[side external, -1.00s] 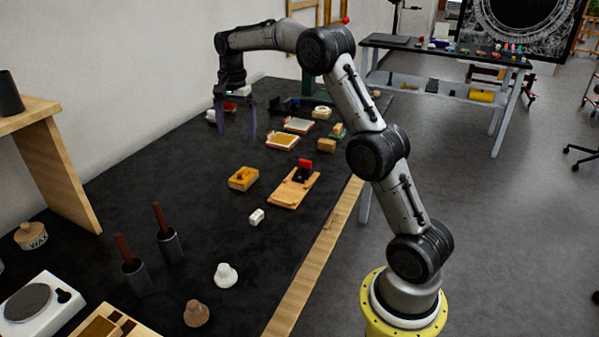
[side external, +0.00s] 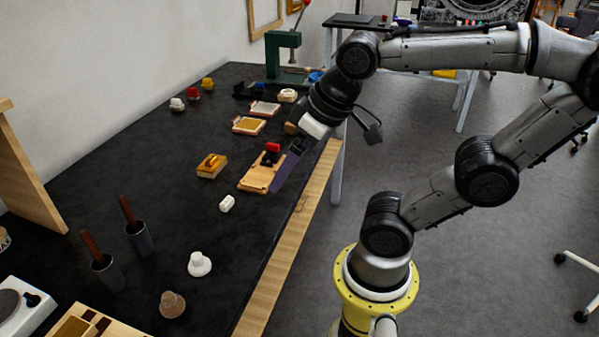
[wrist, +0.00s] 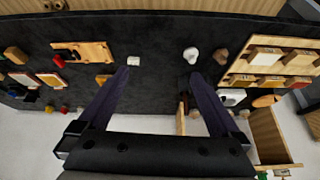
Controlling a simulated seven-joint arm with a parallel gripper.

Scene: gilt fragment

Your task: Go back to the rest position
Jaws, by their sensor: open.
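My gripper (side external: 288,168) is at the end of my folded-back arm, above the wooden edge of the dark workbench (side external: 160,185). In the side view its purple fingers point down and left, and overlap the right end of a wooden board with a red-and-black item (side external: 271,154). In the wrist view my gripper (wrist: 159,78) has its two fingers wide apart, with nothing between them but bare bench. A small white block (wrist: 133,61) shows near the left fingertip and a white knob-shaped piece (wrist: 191,55) near the right one.
A yellow-brown block (side external: 211,166), framed trays (side external: 249,125), dark cups with brown handles (side external: 139,240) and a brown knob (side external: 172,304) stand on the bench. A green press (side external: 284,55) stands at the back. A wooden shelf (side external: 28,175) is at left. The bench's middle left is clear.

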